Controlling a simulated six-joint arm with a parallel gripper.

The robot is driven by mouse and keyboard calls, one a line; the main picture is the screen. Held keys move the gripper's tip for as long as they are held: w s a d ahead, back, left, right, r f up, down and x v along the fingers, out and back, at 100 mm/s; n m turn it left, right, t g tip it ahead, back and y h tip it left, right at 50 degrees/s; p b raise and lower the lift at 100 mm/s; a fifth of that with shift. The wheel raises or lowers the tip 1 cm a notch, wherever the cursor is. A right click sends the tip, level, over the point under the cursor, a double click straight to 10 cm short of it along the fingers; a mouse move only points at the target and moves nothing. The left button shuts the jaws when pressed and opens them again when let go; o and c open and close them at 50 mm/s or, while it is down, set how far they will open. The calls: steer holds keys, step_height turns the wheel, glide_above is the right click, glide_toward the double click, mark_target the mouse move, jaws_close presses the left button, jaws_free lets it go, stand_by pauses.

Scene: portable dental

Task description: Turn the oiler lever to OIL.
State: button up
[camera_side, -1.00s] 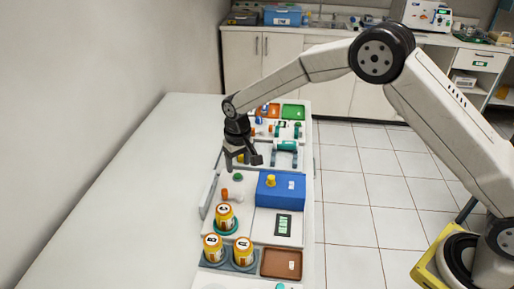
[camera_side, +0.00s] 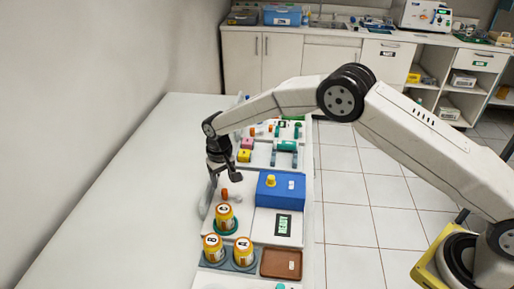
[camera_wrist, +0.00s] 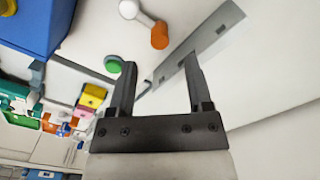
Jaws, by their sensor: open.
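A lever with an orange grip (camera_wrist: 160,36) and a round white pivot (camera_wrist: 128,9) lies at the top of the wrist view. In the side view its orange end (camera_side: 225,193) shows just below my gripper (camera_side: 224,178), behind the yellow jars. No OIL marking is readable. In the wrist view my gripper (camera_wrist: 160,62) is open and empty, its fingers apart and pointing toward the lever, not visibly touching it. A green button (camera_wrist: 113,64) lies near the left finger; in the side view it is hidden.
A blue box (camera_side: 281,190) with a yellow knob stands right of the lever. A grey rail (camera_wrist: 200,50) runs beside the lever. Lettered yellow jars (camera_side: 224,213) stand in front. Yellow and pink blocks (camera_side: 246,144) lie behind. The white table at left is bare.

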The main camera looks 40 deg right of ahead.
mark_target(224, 190)
steer(key=shift+f, duration=2.85)
